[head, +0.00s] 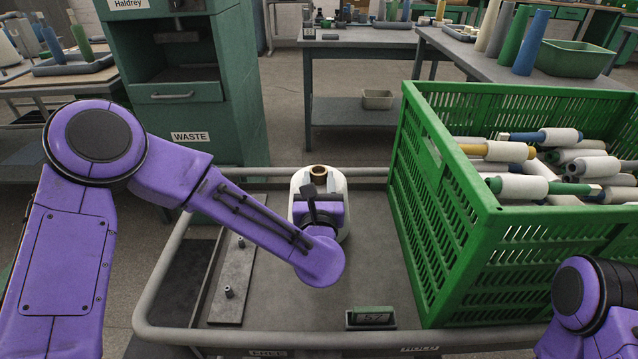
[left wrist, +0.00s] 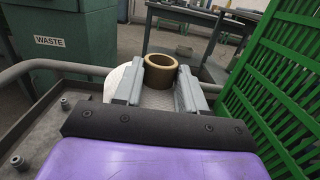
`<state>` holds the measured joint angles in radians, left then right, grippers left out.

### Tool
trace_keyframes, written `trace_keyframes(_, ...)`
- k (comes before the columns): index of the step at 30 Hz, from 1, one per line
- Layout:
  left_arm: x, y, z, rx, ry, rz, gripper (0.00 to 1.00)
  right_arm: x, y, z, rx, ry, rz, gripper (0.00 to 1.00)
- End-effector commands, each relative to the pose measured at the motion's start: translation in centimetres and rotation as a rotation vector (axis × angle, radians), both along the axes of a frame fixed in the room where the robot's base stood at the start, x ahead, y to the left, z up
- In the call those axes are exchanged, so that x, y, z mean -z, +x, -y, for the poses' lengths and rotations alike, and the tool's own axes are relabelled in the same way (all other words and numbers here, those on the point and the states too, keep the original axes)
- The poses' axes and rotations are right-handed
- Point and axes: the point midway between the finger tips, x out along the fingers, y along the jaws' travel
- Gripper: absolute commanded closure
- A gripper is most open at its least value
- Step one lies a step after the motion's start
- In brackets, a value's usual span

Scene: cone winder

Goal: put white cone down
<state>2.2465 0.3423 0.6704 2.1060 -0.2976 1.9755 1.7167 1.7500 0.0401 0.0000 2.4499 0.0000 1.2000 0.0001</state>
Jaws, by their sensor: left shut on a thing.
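The white cone (head: 299,187) is at the far middle of the cart, upright, with a brown tube end (head: 318,172) at its top. My left gripper (head: 319,192) is shut on it and hides much of its near side. In the left wrist view the cone (left wrist: 119,79) and its tube end (left wrist: 161,73) show between the two grey fingers of the gripper (left wrist: 158,92). I cannot tell whether the cone's base touches the cart deck (head: 275,290). My right gripper is not in view; only part of that arm shows at the lower right.
A green crate (head: 490,235) with several wound bobbins stands on the cart's right. A plate with two pegs (head: 232,285) lies on the left. A small green display (head: 372,316) sits near the front rail (head: 270,338). A green WASTE cabinet (head: 190,110) stands behind. The middle deck is clear.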

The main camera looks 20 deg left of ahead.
Motion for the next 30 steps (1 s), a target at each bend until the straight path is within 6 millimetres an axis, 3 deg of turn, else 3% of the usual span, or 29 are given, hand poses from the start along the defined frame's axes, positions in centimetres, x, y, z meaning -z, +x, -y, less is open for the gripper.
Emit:
trace_keyframes(6,0.2,0.0,0.0,0.0,-0.002,0.005,0.96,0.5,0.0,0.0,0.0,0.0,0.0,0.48)
trace_keyframes(7,0.3,0.0,0.0,0.0,-0.001,0.0,0.53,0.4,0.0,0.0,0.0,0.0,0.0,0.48)
trace_keyframes(9,0.3,0.0,0.0,0.0,0.0,-0.001,0.34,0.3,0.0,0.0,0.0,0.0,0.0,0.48)
trace_keyframes(20,-0.2,-0.2,0.1,0.001,0.001,-0.001,0.34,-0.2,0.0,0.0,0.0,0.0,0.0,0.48)
trace_keyframes(30,0.4,-8.1,2.5,0.006,0.002,-0.001,0.34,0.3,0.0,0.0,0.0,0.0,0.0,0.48)
